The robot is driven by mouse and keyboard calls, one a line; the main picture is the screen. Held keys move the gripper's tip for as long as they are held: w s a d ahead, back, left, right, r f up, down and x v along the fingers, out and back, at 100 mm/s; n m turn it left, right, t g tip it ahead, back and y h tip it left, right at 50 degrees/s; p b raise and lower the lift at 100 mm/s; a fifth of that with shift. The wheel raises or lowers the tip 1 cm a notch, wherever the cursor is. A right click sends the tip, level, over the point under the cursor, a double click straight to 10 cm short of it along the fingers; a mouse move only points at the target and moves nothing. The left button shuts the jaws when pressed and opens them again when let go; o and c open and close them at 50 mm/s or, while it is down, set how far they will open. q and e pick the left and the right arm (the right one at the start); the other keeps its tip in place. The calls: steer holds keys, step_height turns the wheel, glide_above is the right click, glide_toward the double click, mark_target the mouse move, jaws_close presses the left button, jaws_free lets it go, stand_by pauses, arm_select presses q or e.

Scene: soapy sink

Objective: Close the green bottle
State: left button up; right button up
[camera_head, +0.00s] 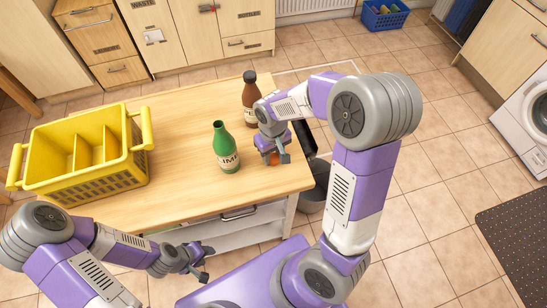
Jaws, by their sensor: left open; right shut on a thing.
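The green bottle (226,152) with a pale label stands upright on the wooden table; no cap shows on its neck. My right gripper (275,156) is just right of the bottle, apart from it, pointing down near the tabletop. It is shut on a small orange object (272,160), which looks like a cap and is partly hidden by the fingers. My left gripper (198,269) is open and empty, low in front of the table's front edge.
A brown bottle (250,101) stands behind the green one, close to my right arm. A yellow divided crate (72,183) fills the table's left side. The wooden tabletop (180,150) is clear between crate and green bottle. A grey bin (313,202) stands beyond the table's right edge.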

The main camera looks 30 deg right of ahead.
mark_target(273, 156)
steer(key=shift+c, duration=1.1)
steer(key=shift+r, duration=0.1)
step_height(273, 156, up, 10)
steer(key=p, duration=0.3)
